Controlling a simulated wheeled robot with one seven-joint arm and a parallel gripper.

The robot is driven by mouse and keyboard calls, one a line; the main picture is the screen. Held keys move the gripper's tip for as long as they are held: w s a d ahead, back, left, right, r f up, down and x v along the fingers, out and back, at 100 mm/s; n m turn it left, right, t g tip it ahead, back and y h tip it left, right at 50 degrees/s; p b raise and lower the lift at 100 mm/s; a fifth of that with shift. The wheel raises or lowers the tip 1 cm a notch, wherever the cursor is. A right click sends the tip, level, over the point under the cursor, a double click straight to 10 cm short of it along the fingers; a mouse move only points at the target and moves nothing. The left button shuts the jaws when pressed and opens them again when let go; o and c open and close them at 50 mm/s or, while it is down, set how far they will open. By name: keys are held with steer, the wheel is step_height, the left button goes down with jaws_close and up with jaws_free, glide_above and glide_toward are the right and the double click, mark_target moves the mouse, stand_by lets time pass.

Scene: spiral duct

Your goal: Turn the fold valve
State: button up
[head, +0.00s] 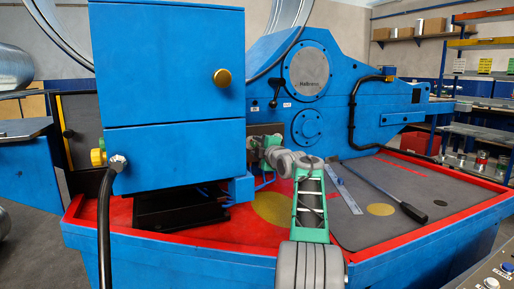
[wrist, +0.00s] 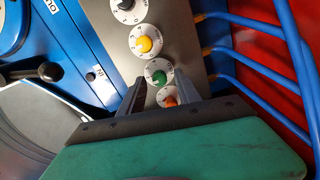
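In the wrist view a grey valve panel (wrist: 178,45) carries a column of round white dials with coloured knobs. From top to bottom they are a black knob (wrist: 125,5), a yellow knob (wrist: 145,44), a green knob (wrist: 157,77) and an orange knob (wrist: 170,101). I cannot read which one is the fold valve. My gripper (wrist: 160,76) is open, its two fingers on either side of the green and orange knobs. The orange dial is partly hidden by the fingers and gripper body. I cannot tell whether a finger touches a knob. In the head view my gripper (head: 262,146) is small beside the blue machine.
Blue hoses (wrist: 262,27) leave the panel's right side close to my gripper. A black lever (wrist: 45,72) sits left. In the head view a large blue cabinet (head: 175,80) stands left of my arm. A long-handled tool (head: 385,190) lies on the grey mat (head: 365,228).

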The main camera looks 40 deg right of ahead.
steer(key=v, duration=0.7)
steer(key=shift+s, duration=0.4)
steer(key=shift+a, duration=0.15)
